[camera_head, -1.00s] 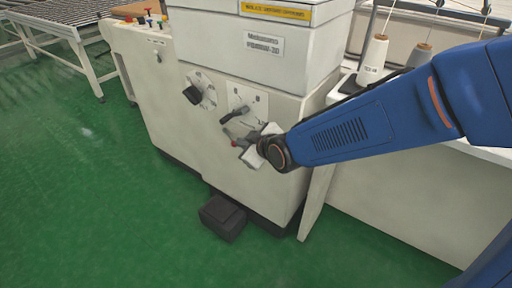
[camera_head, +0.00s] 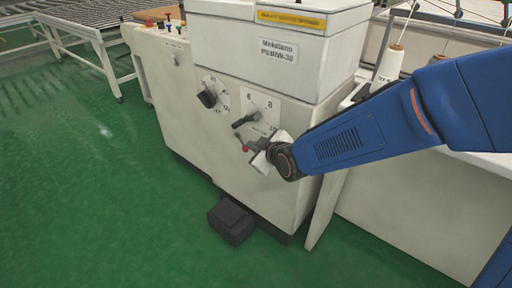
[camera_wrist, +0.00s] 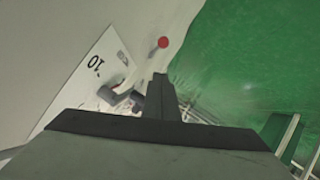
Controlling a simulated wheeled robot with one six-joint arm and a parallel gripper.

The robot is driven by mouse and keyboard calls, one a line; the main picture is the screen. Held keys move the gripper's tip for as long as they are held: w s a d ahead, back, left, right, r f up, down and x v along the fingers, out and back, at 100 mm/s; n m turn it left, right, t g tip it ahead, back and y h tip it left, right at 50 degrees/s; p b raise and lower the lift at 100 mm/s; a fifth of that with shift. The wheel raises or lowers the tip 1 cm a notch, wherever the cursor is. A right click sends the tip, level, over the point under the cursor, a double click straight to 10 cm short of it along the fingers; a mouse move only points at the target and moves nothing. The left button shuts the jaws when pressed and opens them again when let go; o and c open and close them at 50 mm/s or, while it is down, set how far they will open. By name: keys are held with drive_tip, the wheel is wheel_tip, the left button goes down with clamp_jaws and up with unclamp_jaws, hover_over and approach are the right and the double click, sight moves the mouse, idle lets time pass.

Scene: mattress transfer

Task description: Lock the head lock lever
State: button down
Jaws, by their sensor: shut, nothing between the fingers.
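A white machine panel carries a plate with a dark lever (camera_head: 245,121), which points down and left. Below the plate is a red ball tip (camera_head: 245,149), possibly the end of another lever; its shaft is hard to make out. My gripper (camera_head: 254,146) is shut and empty, right beside the red tip; contact cannot be told. In the wrist view the red ball (camera_wrist: 163,42) lies just beyond my dark fingertips (camera_wrist: 160,80). A dark lever part (camera_wrist: 118,97) shows left of the fingers, in front of the plate marked 10 (camera_wrist: 96,66).
A round dial with a black knob (camera_head: 207,98) is left of the plate. A dark box (camera_head: 231,221) stands on the green floor at the machine's foot. A white table (camera_head: 400,200) and thread cone (camera_head: 391,64) are at right. A roller conveyor (camera_head: 90,15) is behind left.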

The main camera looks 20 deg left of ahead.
sight(243, 144)
drive_tip(key=w+a+f, duration=0.4)
drive_tip(key=w+f, duration=0.1)
drive_tip(key=f, duration=0.1)
drive_tip(key=shift+w+f, duration=0.2)
drive_tip(key=shift+w, duration=0.2)
idle(0.4)
